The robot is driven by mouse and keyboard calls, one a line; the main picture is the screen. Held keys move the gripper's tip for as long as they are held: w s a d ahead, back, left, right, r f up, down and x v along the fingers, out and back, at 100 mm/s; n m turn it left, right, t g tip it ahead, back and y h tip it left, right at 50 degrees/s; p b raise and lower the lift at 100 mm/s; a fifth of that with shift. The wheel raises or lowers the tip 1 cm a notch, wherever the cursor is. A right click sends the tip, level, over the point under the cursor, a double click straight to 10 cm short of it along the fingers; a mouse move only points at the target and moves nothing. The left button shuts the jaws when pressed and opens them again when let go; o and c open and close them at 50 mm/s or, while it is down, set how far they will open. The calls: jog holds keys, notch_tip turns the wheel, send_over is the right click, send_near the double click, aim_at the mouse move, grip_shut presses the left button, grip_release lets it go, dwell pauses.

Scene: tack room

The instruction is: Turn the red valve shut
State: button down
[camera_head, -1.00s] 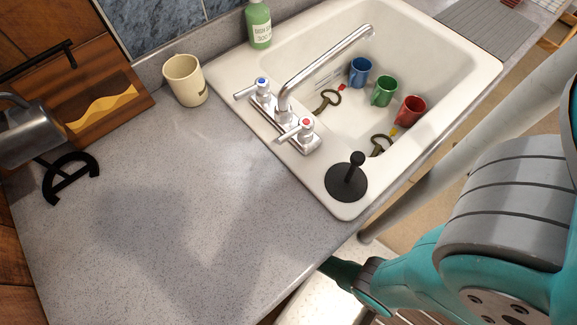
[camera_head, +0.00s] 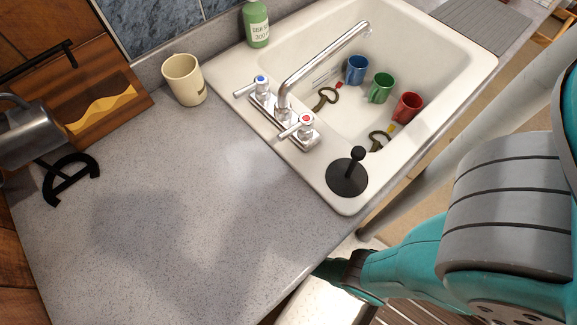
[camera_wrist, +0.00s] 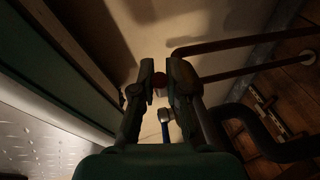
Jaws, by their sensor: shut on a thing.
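In the wrist view a small dark red valve (camera_wrist: 159,82) sits between the fingertips of my gripper (camera_wrist: 163,78). The fingers are closed in on it from both sides, and its far side is hidden. A blue valve (camera_wrist: 165,116) shows just below it, between the fingers. In the head view my gripper and these valves are out of sight; my arm reaches down past the counter's front edge.
Brownish pipes (camera_wrist: 235,42) run to the right in the wrist view, with a thick dark pipe (camera_wrist: 285,150) below them. A pale board edge lies left. Above, the counter (camera_head: 190,220) holds a sink (camera_head: 440,65) with mugs and keys, a faucet (camera_head: 310,75) and a black stopper (camera_head: 347,178).

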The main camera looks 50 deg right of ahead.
jog(key=c, duration=1.2)
grip_release()
jog(key=shift+r, duration=0.1)
jog(key=shift+v, duration=5.9)
